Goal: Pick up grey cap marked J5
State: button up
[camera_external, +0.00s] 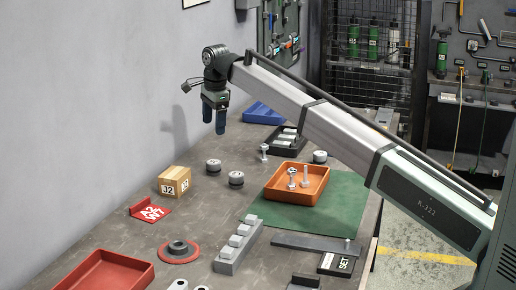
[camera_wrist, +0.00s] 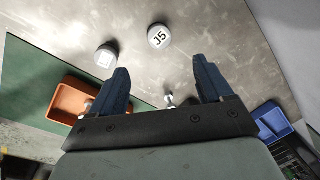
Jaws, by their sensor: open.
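The grey cap marked J5 (camera_wrist: 159,36) lies label up on the grey table, at the top middle of the wrist view. By its place it appears to be the left cap (camera_external: 213,166) of a pair in the external view, where its mark is too small to read. A second grey cap (camera_wrist: 106,54) with a pale square label sits beside it, also in the external view (camera_external: 236,179). My gripper (camera_external: 214,124) is open and empty, well above the table. Its blue fingers (camera_wrist: 163,84) point down, and J5 lies beyond their tips in the wrist view.
An orange tray (camera_external: 272,189) holding bolts stands on a green mat (camera_external: 340,212). An upright bolt (camera_external: 264,151) and another cap (camera_external: 320,156) stand nearby. A cardboard box (camera_external: 175,181) and red stand (camera_external: 150,211) are left of the caps. A blue tray (camera_external: 262,113) is behind.

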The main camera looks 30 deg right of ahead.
aim_at(213, 162)
jog(key=f, duration=0.4)
jog(key=w+f, duration=0.1)
jog(key=f, duration=0.8)
jog(key=shift+w+f, duration=0.25)
jog(key=shift+f, duration=0.1)
jog(key=shift+c, duration=0.3)
jog(key=c, duration=1.1)
jog(key=shift+c, duration=0.2)
jog(key=shift+r, duration=0.2)
